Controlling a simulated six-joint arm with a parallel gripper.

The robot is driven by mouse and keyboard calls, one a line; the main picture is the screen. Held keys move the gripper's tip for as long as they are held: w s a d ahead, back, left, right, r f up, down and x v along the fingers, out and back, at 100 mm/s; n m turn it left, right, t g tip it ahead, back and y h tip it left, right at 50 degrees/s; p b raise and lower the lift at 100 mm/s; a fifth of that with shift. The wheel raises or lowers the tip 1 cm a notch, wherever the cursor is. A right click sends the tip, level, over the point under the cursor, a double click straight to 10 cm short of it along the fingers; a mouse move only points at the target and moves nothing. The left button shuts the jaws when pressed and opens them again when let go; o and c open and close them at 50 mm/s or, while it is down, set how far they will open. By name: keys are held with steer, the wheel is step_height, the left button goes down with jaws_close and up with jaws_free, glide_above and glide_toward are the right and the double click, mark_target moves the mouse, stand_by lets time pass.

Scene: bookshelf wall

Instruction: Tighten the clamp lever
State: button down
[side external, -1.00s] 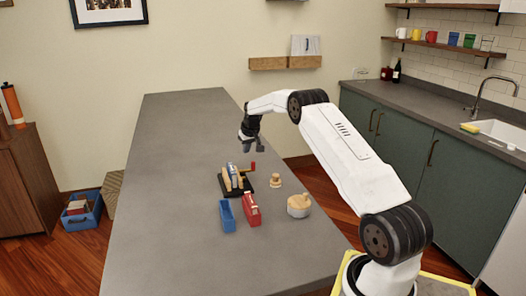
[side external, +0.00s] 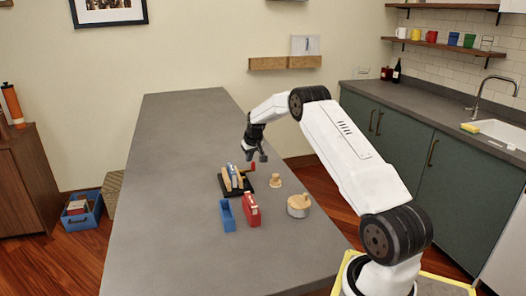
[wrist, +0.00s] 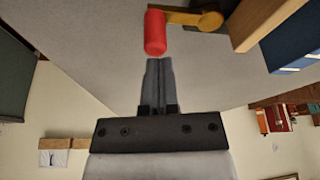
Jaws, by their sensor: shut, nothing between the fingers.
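The clamp (side external: 236,186) stands on the grey table with a dark base, light wooden parts and a blue-and-white piece between them. Its lever has a red grip (side external: 253,166); in the wrist view the red grip (wrist: 155,33) sits at the end of a yellow arm (wrist: 195,18). My gripper (side external: 256,157) is just above and beside the red grip. In the wrist view my gripper (wrist: 158,63) is shut and empty, its fingertips close to the near end of the grip. I cannot tell whether they touch.
A blue open box (side external: 227,217) and a red item (side external: 250,211) stand in front of the clamp. A wooden knob piece (side external: 274,181) and a round lidded pot (side external: 299,206) stand to its right. The table's left and far parts are clear.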

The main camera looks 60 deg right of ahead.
steer(key=shift+s+a, duration=0.25)
steer(key=shift+s, duration=0.25)
